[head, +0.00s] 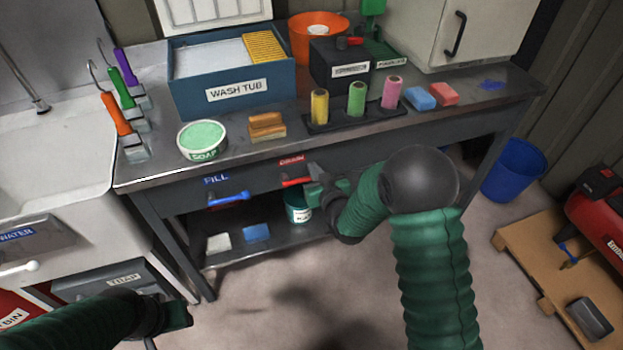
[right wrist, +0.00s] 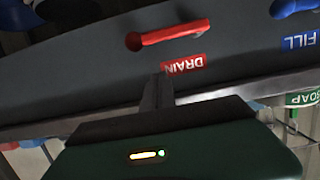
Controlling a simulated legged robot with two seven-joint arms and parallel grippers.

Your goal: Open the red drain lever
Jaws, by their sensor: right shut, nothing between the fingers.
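The red drain lever (head: 294,182) is on the front of the workbench, under a red label (head: 291,161). In the right wrist view, which is turned over, the red lever (right wrist: 172,34) lies along the dark panel near the DRAIN label (right wrist: 183,64). My right gripper (head: 312,181) is at the lever's right end in the head view. Its shut fingers (right wrist: 158,88) point toward the panel, with nothing between them; I cannot tell whether they touch the lever. My left gripper (head: 183,314) is low at the left, away from the bench; its fingers are unclear.
The blue FILL lever (head: 228,197) is left of the red one. A teal can (head: 298,207) and sponges stand on the lower shelf. The wash tub (head: 232,98) and soap dish (head: 203,139) are on the bench top. A blue bucket (head: 515,170) stands right.

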